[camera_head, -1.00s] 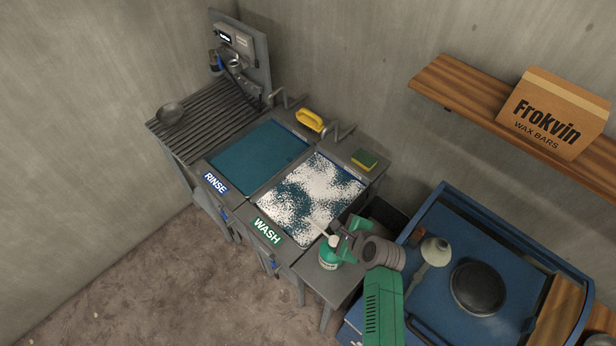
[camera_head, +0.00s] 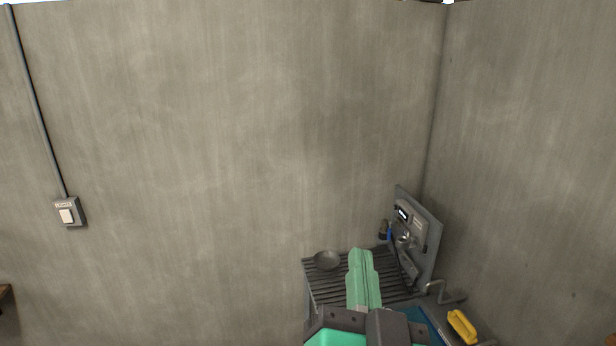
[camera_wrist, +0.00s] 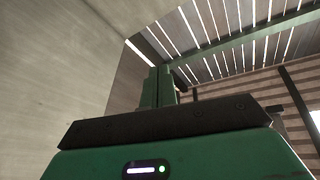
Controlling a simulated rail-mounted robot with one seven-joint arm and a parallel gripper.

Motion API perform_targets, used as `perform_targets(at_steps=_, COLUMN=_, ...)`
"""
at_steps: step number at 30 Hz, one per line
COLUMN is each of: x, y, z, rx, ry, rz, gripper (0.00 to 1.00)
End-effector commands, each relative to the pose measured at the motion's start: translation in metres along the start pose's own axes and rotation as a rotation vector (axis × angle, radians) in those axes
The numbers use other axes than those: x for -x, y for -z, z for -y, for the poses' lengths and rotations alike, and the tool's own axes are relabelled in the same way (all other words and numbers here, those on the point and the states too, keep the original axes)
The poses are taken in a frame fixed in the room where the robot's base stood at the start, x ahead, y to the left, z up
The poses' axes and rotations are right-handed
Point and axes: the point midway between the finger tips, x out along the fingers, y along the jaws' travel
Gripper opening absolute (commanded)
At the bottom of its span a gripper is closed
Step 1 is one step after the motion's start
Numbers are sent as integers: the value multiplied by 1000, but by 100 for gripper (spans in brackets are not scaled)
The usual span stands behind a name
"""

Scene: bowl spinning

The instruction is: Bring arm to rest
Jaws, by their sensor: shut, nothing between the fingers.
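My gripper (camera_wrist: 158,88) shows in the wrist view. Its two green fingers are side by side, shut, with nothing between them, and point up toward the slatted roof. In the head view, green and dark parts of my arm (camera_head: 362,280) stand up at the bottom, in front of the drying rack and the sinks.
A grey panel (camera_head: 424,238) with fittings stands at the rack's back, near the wall corner. A yellow-handled thing (camera_head: 462,326) lies right of the sink's blue edge (camera_head: 437,322). A wall switch (camera_head: 68,213) is at far left. The wrist view shows open air around the fingers.

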Motion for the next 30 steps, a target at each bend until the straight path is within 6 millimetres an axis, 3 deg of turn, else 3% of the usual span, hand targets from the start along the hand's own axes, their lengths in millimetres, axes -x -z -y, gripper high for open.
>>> perform_targets(at_steps=1, x=14, y=26, z=30, rx=78, ry=45, rz=-67, gripper=0)
perform_targets(at_steps=3, x=34, y=54, z=60, rx=179, ry=84, rz=-149, gripper=0)
perform_targets(at_steps=8, x=67, y=92, z=96, rx=314, ry=120, rz=-272, gripper=0)
perform_targets(at_steps=12, x=74, y=100, z=103, rx=342, ry=123, rz=-297, gripper=0)
perform_targets(at_steps=30, x=74, y=100, z=102, rx=342, ry=122, rz=-296, gripper=0)
